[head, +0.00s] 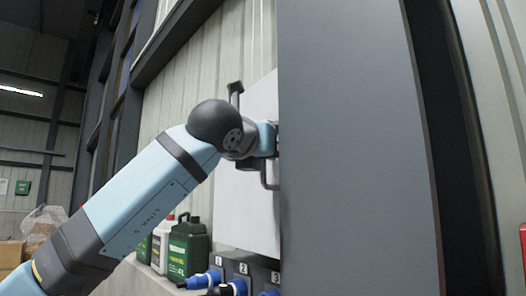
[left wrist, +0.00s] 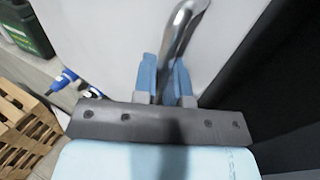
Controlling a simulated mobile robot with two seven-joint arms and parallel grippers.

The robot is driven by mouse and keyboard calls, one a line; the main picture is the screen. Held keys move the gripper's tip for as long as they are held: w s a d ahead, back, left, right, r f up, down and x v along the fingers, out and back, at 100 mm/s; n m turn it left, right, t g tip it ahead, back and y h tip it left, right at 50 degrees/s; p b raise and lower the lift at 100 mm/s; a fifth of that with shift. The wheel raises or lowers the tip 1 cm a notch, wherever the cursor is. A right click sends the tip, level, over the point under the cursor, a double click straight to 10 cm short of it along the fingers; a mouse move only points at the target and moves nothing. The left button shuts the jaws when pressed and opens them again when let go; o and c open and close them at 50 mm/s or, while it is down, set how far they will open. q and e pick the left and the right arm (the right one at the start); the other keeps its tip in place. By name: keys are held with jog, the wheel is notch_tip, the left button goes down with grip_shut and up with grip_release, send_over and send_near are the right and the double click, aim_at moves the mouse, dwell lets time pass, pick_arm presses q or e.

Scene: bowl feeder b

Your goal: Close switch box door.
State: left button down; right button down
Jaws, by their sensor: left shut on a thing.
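The switch box door appears to be the white panel (head: 258,212) behind my left arm in the head view; it also fills the upper middle of the left wrist view (left wrist: 105,45). A curved metal handle (left wrist: 181,28) stands out from it. My left gripper (left wrist: 165,72) is shut on this handle, with one blue finger on each side. In the head view my left gripper (head: 274,139) is at the panel's right part, and its fingertips are partly hidden. My right gripper is not in view.
A wide dark grey upright panel (head: 355,150) stands right of the white panel and covers its right edge. Below are a ledge with dark green jugs (head: 188,247) and a numbered grey socket unit (head: 252,268) with blue plugs. A wooden crate (left wrist: 28,140) shows at lower left in the wrist view.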

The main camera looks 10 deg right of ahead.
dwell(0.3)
pick_arm(q)
jog(key=c, duration=1.2)
grip_release()
jog(key=shift+s, duration=0.1)
jog(key=b+v, duration=0.2)
jog(key=v, duration=1.1)
jog(key=shift+s+a, duration=0.2)
jog(key=shift+s, duration=0.15)
